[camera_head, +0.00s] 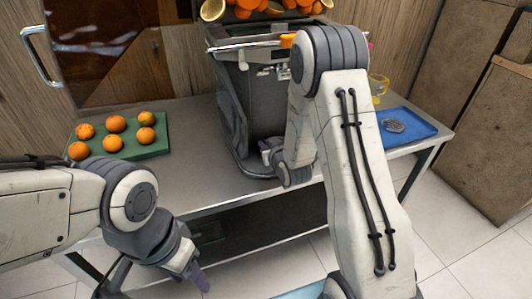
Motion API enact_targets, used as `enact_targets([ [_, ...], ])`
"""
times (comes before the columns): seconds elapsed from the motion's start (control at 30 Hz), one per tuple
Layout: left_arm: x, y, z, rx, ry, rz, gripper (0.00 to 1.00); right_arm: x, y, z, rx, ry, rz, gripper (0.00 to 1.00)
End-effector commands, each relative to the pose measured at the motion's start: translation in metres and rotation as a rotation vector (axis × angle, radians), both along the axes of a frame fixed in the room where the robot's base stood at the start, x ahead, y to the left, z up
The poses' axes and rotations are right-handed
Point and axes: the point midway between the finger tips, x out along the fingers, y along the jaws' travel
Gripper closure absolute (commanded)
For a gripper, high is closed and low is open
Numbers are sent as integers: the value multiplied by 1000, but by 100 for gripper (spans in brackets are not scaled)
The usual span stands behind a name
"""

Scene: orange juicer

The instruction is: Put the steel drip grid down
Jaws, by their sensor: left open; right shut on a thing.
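My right gripper (272,158) is low at the front of the dark grey juicer (252,100), close to its base. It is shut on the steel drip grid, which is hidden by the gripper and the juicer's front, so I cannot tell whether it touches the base. My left gripper (158,279) is open and empty, in front of the table's front edge at the lower left.
A green tray (133,151) with several oranges (115,124) is on the table (190,180) at left. A blue tray (418,131) at right holds a small grey round piece (393,125). A yellowish clear cup (378,86) stands behind it. Bare table lies between green tray and juicer.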

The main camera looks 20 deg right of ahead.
Motion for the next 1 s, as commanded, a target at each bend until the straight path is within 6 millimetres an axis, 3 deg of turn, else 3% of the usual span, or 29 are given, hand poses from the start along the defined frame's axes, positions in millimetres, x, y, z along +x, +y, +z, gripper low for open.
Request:
enact_targets([
  [0.03, 0, 0, -12, 0, 0, 0, 50, 0, 0, -14, 0, 0, -1, 100],
  [0.07, 0, 0, -14, 0, 0, 0, 50, 0, 0, -16, 0, -1, -1, 100],
  [0.47, 0, 0, -16, 0, 0, 0, 50, 0, 0, -19, 0, -3, -1, 100],
  [0.57, 0, 0, -14, 0, 0, 0, 50, 0, 0, -18, 0, -1, 0, 62],
  [1.0, 0, 0, -9, 0, 0, 0, 50, -2, 0, -12, 0, -1, 0, 62],
])
